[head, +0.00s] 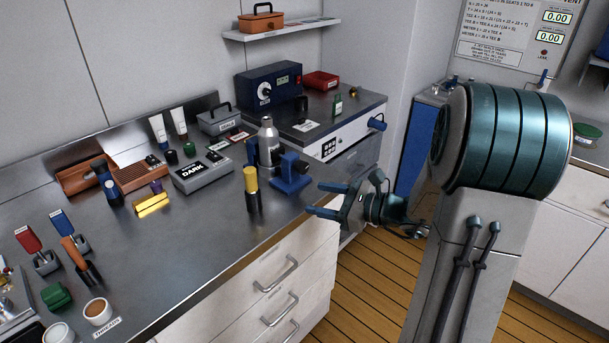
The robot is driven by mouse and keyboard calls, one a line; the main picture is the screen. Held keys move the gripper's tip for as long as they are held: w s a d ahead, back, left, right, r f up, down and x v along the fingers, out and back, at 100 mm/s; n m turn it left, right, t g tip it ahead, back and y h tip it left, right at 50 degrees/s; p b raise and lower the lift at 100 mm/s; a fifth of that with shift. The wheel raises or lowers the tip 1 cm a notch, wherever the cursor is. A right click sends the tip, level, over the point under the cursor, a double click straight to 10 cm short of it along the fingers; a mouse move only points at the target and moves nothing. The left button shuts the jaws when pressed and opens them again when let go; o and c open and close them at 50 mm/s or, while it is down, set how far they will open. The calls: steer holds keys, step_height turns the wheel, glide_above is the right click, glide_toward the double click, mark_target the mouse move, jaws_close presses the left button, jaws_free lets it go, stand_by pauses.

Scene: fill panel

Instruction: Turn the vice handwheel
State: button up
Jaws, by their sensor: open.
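A small blue vice (291,180) stands near the front right edge of the steel worktop. My gripper (323,199) is to the right of the vice and a little lower in the picture, by the worktop's edge. Its two blue fingers point left toward the vice, apart and with nothing between them. A gap shows between the fingers and the vice.
A yellow-capped dark cylinder (252,190) stands just left of the vice, and the silver bottle (267,138) stands behind it. A grey box marked DARK (203,174) lies further left. White drawers (270,285) with protruding handles are below.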

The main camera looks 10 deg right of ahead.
mark_target(305, 169)
steer(key=w+d+f+m+t+h, duration=0.25)
steer(key=w+d+m+t, duration=0.2)
steer(key=d, duration=0.25)
steer(key=shift+m, duration=0.45)
steer(key=p+x, duration=0.1)
steer(key=x, duration=1.2)
steer(key=shift+a+r, duration=0.1)
steer(key=shift+a, duration=0.1)
